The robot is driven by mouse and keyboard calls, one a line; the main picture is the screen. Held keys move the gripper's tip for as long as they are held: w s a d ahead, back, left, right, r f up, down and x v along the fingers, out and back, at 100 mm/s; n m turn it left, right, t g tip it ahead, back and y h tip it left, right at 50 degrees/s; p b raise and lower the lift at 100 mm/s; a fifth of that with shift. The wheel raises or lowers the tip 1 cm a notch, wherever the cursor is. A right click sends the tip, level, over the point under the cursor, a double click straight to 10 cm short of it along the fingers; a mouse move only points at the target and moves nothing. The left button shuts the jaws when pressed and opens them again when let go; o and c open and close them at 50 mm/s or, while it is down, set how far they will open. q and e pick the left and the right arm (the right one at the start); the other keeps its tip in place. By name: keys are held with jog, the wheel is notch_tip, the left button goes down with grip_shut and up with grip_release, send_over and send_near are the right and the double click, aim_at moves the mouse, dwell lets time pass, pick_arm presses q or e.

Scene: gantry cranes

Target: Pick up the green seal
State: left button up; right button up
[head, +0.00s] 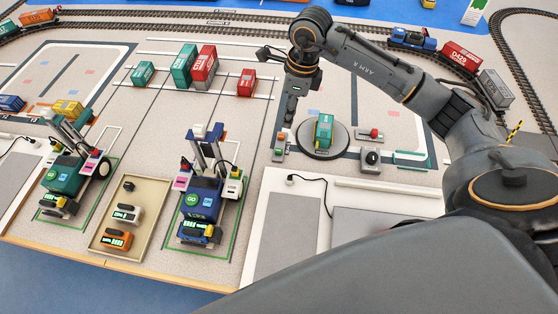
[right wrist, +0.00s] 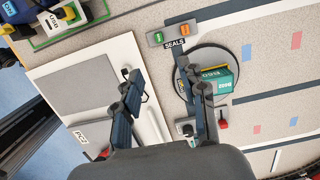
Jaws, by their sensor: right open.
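The green seal (right wrist: 159,38) sits beside an orange seal (right wrist: 185,30) in a grey holder labelled SEALS (right wrist: 172,43), near the top of the right wrist view. In the head view the green seal (head: 278,152) is small, left of the round turntable. My right gripper (right wrist: 158,68) is open and empty, its two fingers apart, with the holder beyond the fingertips. In the head view the right gripper (head: 290,118) hangs above and behind the holder, pointing down. My left gripper is not in view.
A teal container (head: 324,131) stands on the dark turntable (head: 325,151), close right of the seals. A red-knobbed box (head: 370,134) and a black-knobbed box (head: 371,157) stand further right. Two crane vehicles and a beige tray (head: 148,190) are at left.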

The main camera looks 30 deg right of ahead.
jog(key=f, duration=0.2)
jog(key=p, duration=0.1)
send_over(279, 150)
jog(key=d, duration=0.1)
jog(key=f, duration=0.7)
jog(key=shift+s+f, duration=0.35)
jog(key=f, duration=0.1)
jog(key=f+p, duration=0.1)
jog(key=f, duration=0.2)
jog(key=shift+w+a+f, duration=0.1)
jog(key=shift+w+a, duration=0.1)
jog(key=shift+a, duration=0.15)
jog(key=shift+w+f, duration=0.1)
jog(key=shift+f, duration=0.4)
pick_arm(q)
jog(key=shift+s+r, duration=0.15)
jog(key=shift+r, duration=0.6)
pick_arm(e)
jog(key=c, duration=0.9)
